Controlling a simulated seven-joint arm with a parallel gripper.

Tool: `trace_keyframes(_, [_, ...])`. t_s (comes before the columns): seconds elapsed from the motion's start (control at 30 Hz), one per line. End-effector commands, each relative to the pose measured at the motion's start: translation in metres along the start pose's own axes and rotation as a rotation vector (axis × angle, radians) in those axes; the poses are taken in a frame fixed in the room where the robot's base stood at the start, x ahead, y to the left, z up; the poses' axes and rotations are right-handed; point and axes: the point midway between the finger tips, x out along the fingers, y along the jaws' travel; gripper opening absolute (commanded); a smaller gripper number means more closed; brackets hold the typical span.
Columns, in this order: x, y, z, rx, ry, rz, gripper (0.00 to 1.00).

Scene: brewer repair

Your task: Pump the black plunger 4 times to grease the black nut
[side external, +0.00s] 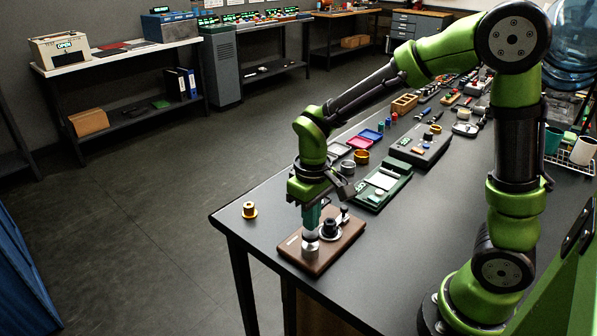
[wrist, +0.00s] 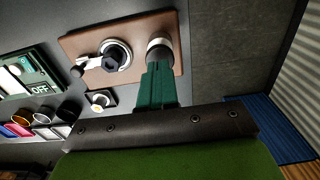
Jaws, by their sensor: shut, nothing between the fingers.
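A brown board (side external: 310,262) lies near the front corner of the dark table, and it also shows in the wrist view (wrist: 85,44). A silver cylinder (side external: 310,249) stands on it, with a dark band at its top in the wrist view (wrist: 158,45). My gripper (side external: 311,230) is shut, its teal fingers (wrist: 157,85) pointing down right over this cylinder. The fingertips appear to touch its top and hide any plunger there. The black nut (side external: 330,229) sits in a round silver mount beside the cylinder, also clear in the wrist view (wrist: 115,55).
A small gold-and-brown part (side external: 249,210) stands near the table's left edge. A green device (side external: 383,186), a dark box (side external: 420,146), rings (side external: 361,157) and small coloured trays (side external: 358,144) lie farther back. Bare table lies right of the board.

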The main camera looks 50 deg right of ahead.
Motion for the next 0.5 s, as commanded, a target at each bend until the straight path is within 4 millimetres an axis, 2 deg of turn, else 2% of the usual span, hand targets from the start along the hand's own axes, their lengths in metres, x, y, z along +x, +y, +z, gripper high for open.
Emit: trace_keyframes(0.5, [0.0042,0.0,0.0002,0.0,-0.001,0.0,0.0])
